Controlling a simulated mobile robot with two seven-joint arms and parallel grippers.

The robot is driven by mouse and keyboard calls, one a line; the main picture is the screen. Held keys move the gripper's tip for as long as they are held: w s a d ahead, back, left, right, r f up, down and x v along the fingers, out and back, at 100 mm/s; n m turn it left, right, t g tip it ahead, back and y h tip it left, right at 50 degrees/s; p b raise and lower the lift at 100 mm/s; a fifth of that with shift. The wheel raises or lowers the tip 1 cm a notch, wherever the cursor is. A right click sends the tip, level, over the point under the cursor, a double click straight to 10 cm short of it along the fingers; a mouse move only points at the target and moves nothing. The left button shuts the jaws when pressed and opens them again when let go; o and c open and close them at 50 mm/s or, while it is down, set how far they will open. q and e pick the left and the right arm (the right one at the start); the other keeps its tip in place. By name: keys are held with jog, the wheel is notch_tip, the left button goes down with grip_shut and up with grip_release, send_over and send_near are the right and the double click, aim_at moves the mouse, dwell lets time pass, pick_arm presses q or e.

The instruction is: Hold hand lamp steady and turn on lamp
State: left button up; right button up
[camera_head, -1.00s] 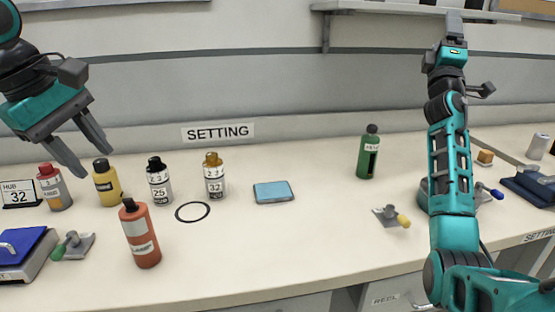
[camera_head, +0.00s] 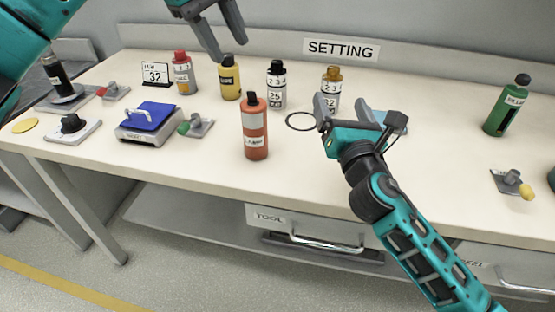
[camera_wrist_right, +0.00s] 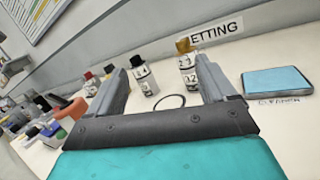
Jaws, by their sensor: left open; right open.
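No object is clearly recognisable as a hand lamp. An orange cylinder with a dark cap (camera_head: 254,135) stands upright near the table's front and shows in the right wrist view (camera_wrist_right: 74,108); its label is too small to read surely. A green dark-capped cylinder (camera_head: 505,108) stands upright at the right. My left gripper (camera_head: 230,40) is open and empty, over the back of the table near the yellow bottle (camera_head: 230,80). My right gripper (camera_head: 352,112) is open and empty, right of the orange cylinder. In the right wrist view its fingers (camera_wrist_right: 160,66) are apart.
Red-capped (camera_head: 182,74), black-capped (camera_head: 277,88) and gold-capped bottles (camera_head: 329,88) stand along the back. A black ring (camera_head: 288,124) lies before them. A blue-topped pad (camera_wrist_right: 279,82) lies partly behind my right gripper.

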aim_at(259, 136)
jog(key=s+a+f+n+g+y, duration=0.1)
jog(key=s+a+f+n+y, duration=0.15)
jog(key=s+a, duration=0.35)
jog(key=s+a+f+n+g+y, duration=0.1)
jog(key=s+a+f+n+g, duration=0.15)
jog(key=a, duration=0.45)
jog(key=shift+t, duration=0.35)
jog(key=x, duration=1.2)
jog(key=shift+s+a+f, duration=0.1)
jog(key=shift+a+f, duration=0.2)
jog(key=shift+f, duration=0.05)
jog(key=shift+c, duration=0.2)
